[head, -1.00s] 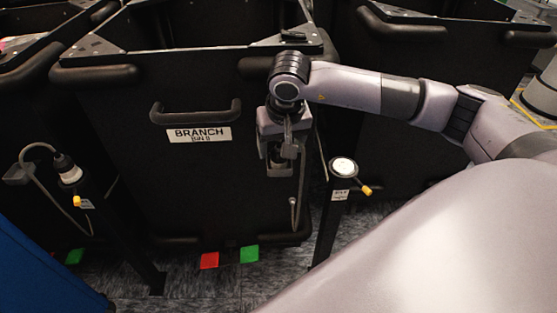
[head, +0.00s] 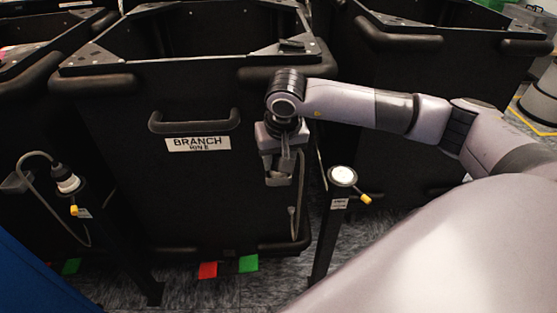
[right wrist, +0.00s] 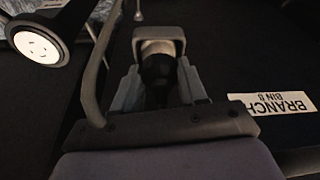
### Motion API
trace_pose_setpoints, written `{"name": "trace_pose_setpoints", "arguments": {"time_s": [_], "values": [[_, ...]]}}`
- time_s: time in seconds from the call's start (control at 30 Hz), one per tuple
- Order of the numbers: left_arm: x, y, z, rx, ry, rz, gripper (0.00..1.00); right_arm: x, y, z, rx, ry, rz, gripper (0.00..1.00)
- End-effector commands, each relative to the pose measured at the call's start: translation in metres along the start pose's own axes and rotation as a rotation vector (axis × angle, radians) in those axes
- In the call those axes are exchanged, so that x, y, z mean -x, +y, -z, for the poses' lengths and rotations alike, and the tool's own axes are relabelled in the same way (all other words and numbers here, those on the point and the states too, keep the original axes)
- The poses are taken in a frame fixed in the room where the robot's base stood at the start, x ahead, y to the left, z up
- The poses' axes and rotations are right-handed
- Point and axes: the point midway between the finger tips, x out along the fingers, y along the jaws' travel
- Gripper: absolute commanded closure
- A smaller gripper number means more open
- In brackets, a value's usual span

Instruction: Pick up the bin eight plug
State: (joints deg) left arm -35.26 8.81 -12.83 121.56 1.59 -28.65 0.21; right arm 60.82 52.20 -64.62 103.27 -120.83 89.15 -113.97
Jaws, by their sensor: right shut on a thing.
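My right gripper (head: 278,180) is shut on the bin eight plug, in front of the right part of the black bin (head: 200,205) labelled BRANCH BIN 8 (head: 198,144). In the right wrist view the plug (right wrist: 157,66) sits between the two fingers, with a dark body and a pale end. Its grey cable (right wrist: 95,75) curves past the left finger. In the head view the plug is mostly hidden by the gripper, and the cable (head: 292,222) hangs down the bin front. My left gripper is not in view.
A post with a white-faced round socket (head: 342,175) and yellow tag stands right of the gripper; the socket (right wrist: 40,46) shows empty in the wrist view. Another post at left holds a plugged-in connector (head: 66,180). Red (head: 207,270) and green (head: 248,263) floor markers lie below the bin.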

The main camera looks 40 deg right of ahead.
Motion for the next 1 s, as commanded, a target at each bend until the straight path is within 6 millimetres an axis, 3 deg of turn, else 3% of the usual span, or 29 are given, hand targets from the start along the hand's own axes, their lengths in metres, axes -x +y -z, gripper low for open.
{"name": "trace_pose_setpoints", "arguments": {"time_s": [0.27, 0.8, 1.0], "values": [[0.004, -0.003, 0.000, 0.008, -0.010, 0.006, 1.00, 0.037, 0.000, 0.011, -0.001, 0.006, 0.003, 0.95], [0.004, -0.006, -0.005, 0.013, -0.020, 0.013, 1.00, 0.063, -0.024, -0.108, 0.007, 0.000, 0.003, 0.95], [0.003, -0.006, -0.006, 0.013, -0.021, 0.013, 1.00, 0.073, -0.032, -0.143, 0.006, 0.000, 0.003, 0.95]]}}
